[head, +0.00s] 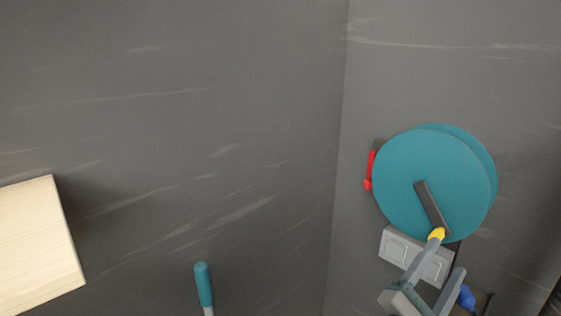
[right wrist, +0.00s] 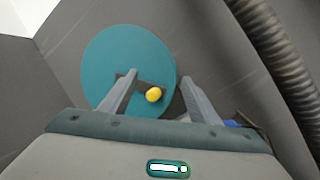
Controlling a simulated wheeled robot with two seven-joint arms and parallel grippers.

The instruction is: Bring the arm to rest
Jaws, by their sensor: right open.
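My right gripper (head: 449,254) is at the lower right of the head view, its two fingers spread and nothing between them. In the right wrist view the open right gripper (right wrist: 158,78) frames a yellow knob-like piece (right wrist: 153,94) that lies beyond the fingertips. In the head view that yellow piece (head: 437,234) is at the end of a dark bar (head: 429,203) on a round teal disc (head: 405,180). One finger overlaps the yellow piece in the head view; I cannot tell whether they touch. My left gripper is not in view.
A grey box (head: 396,247) sits below the disc, partly behind my gripper. A red object (head: 370,168) is at the disc's left edge, a blue one (head: 466,297) right of my gripper. A teal handle (head: 203,284) and a pale wooden surface (head: 35,245) are left. The middle floor is clear.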

